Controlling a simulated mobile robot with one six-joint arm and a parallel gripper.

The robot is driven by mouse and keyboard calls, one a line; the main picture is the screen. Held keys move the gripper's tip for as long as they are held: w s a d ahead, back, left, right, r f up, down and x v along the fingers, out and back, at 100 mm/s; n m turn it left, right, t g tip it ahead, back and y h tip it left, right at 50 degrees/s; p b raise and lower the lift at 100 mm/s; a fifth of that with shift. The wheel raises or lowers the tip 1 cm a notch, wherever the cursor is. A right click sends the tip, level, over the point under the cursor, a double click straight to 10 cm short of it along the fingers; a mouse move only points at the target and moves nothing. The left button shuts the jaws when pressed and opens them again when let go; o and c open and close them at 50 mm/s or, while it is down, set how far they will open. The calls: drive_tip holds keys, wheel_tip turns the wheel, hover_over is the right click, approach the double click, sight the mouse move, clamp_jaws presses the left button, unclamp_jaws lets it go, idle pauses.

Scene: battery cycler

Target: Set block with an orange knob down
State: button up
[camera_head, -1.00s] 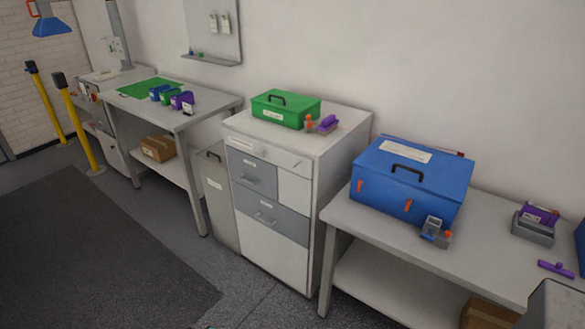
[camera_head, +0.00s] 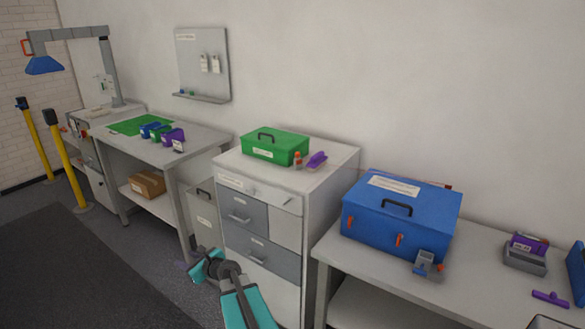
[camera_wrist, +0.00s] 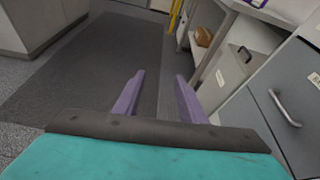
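My gripper (camera_wrist: 160,76) shows two purple fingers spread apart with only floor between them; it is open and empty. In the head view my gripper (camera_head: 190,268) is low in front of the drawer cabinet, at the end of the turquoise arm. A small grey block (camera_head: 428,264) with orange on it stands on the right table (camera_head: 365,268), in front of the blue case (camera_head: 400,220). It may be the block with the orange knob; the knob is too small to make out. A small orange-topped item (camera_head: 298,159) stands on the cabinet, apart from my gripper.
A green toolbox (camera_head: 275,148) and a purple item (camera_head: 316,160) are on the cabinet (camera_head: 235,180). A grey holder with a purple block (camera_head: 526,252) stands further right. The left table (camera_head: 195,150) holds several small blocks. A grey bin (camera_head: 203,220) stands beside the cabinet.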

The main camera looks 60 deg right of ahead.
sight(298, 161)
drive_tip(key=s+d+r+m+t+h, duration=0.1)
drive_tip(key=s+d+r+m+h, duration=0.1)
drive_tip(key=d+r, duration=0.35)
drive_tip(key=s+d+r+m+h, duration=0.2)
drive_tip(key=d+r, duration=0.1)
drive_tip(key=d, duration=0.5)
drive_tip(key=s+d+r+m+h, duration=0.1)
drive_tip(key=s+d+r+h, duration=0.1)
drive_tip(key=s+d+r, duration=0.4)
drive_tip(key=s+d+r+m+h, duration=0.2)
drive_tip(key=s+d+r, duration=0.4)
drive_tip(key=d, duration=0.5)
drive_tip(key=s+d+r+m+g+h, duration=0.1)
drive_tip(key=s+d+r+h, duration=0.2)
drive_tip(key=s+d+r, duration=0.3)
drive_tip(key=shift+s+d+m+p, duration=0.15)
drive_tip(key=shift+s+d, duration=0.25)
drive_tip(key=shift+s, duration=0.3)
drive_tip(key=shift+s+d+m+p, duration=0.1)
drive_tip(key=shift+s+d, duration=0.25)
drive_tip(key=shift+s, duration=0.3)
drive_tip(key=shift+s+d+m+p, duration=0.15)
drive_tip(key=shift+s+d, duration=0.25)
drive_tip(key=shift+s, duration=0.3)
drive_tip(key=shift+s+d, duration=0.25)
drive_tip(key=shift+s, duration=0.15)
